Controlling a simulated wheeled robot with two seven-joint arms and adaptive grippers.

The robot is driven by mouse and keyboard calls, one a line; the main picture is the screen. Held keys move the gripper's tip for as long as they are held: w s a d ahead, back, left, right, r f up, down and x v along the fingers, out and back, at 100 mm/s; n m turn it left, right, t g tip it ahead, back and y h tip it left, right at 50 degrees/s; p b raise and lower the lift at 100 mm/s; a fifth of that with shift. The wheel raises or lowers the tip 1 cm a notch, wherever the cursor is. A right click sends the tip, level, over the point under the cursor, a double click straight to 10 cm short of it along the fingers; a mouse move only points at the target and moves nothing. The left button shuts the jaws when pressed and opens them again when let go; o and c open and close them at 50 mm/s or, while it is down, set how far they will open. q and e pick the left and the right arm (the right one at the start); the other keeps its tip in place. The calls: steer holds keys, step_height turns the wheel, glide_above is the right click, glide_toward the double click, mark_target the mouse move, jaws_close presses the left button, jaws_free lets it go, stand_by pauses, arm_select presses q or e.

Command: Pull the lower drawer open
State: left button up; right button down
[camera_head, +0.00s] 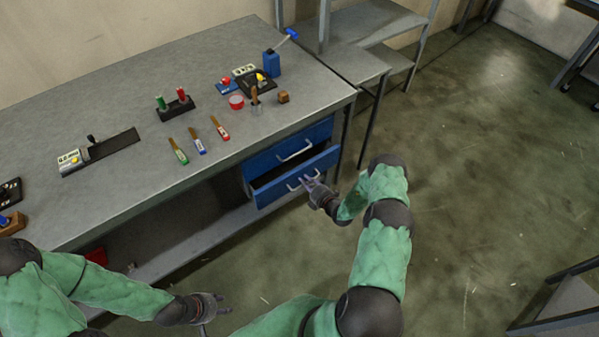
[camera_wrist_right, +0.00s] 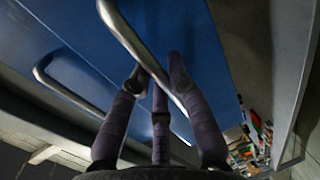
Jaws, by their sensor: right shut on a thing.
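The blue lower drawer (camera_head: 318,176) is partly pulled out from under the bench, and its dark inside shows along the top edge. Its metal handle (camera_head: 303,183) is on the front face. My right gripper (camera_head: 307,183) is at this handle. In the right wrist view, the fingers of my right gripper (camera_wrist_right: 160,80) are closed around the handle bar (camera_wrist_right: 122,32), in front of the blue face. My left gripper (camera_head: 226,304) is open and empty, low in front of the bench, away from the drawers.
The blue upper drawer (camera_head: 262,160), with its own handle (camera_head: 294,151), sits just above and looks shut. The bench top (camera_head: 120,95) carries several tools and small items. A lower shelf (camera_head: 205,240) runs under the bench. The floor (camera_head: 480,190) to the right is clear.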

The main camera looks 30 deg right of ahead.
steer(key=f+p+v, duration=0.1)
steer(key=f+v, duration=0.1)
steer(key=v, duration=0.7)
steer(key=f+v, duration=0.2)
steer(key=v, duration=0.8)
steer(key=shift+s+p, duration=0.4)
steer(key=shift+s, duration=0.05)
steer(key=c, duration=1.2)
jaws_free()
steer(key=shift+d, duration=0.1)
steer(key=v, duration=1.2)
steer(key=shift+d, duration=0.1)
